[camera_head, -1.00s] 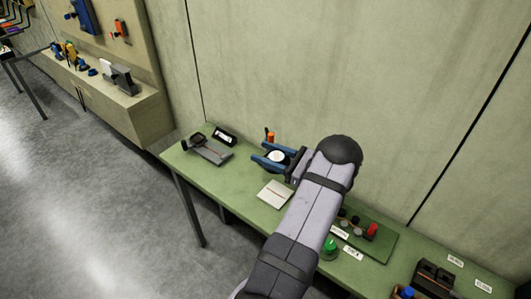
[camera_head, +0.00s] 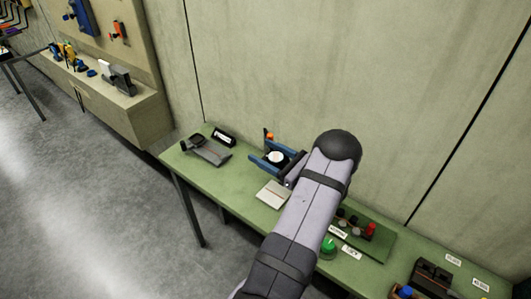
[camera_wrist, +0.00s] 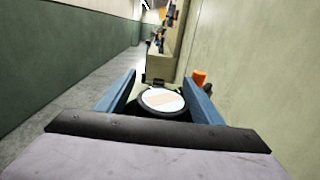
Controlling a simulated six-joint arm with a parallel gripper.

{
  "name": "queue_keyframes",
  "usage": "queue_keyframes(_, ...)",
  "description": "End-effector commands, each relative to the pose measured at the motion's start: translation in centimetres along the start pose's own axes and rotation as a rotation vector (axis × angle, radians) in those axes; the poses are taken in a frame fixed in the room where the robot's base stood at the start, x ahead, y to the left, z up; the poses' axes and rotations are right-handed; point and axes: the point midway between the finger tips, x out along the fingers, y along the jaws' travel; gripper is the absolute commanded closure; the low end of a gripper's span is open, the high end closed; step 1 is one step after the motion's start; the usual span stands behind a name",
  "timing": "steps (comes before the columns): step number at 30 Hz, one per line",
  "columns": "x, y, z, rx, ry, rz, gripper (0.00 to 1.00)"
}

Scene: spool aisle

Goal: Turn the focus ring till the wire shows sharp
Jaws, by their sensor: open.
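The round viewer (camera_wrist: 162,100) has a pale face in a dark ring. A blurred pale orange band crosses the face in the wrist view; I cannot tell if it is the wire. In the head view the white face (camera_head: 276,157) shows between my blue jaws. My gripper (camera_head: 259,151) is open, with one jaw on each side of the viewer. In the wrist view the gripper (camera_wrist: 165,86) has its jaws left and right of the ring, with no clear contact. The ring's lower part is hidden by my wrist.
An orange knob (camera_wrist: 199,77) stands just beyond the right jaw. On the green bench (camera_head: 222,182) are a pale card (camera_head: 272,194), a grey tray-like device (camera_head: 210,151), a green button (camera_head: 328,247) and a red knob (camera_head: 370,231). The wall is close behind.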

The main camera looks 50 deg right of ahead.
Motion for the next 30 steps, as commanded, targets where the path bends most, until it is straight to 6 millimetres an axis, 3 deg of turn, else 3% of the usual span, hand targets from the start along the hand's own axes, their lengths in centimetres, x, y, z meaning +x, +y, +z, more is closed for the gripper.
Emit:
queue_keyframes(14,0.0,-0.3,0.1,-0.006,-0.003,0.016,0.35)
queue_keyframes(26,-0.1,0.7,-0.2,-0.006,-0.002,0.237,0.35)
queue_keyframes(30,-2.4,0.1,-0.4,-0.004,0.001,0.251,0.35)
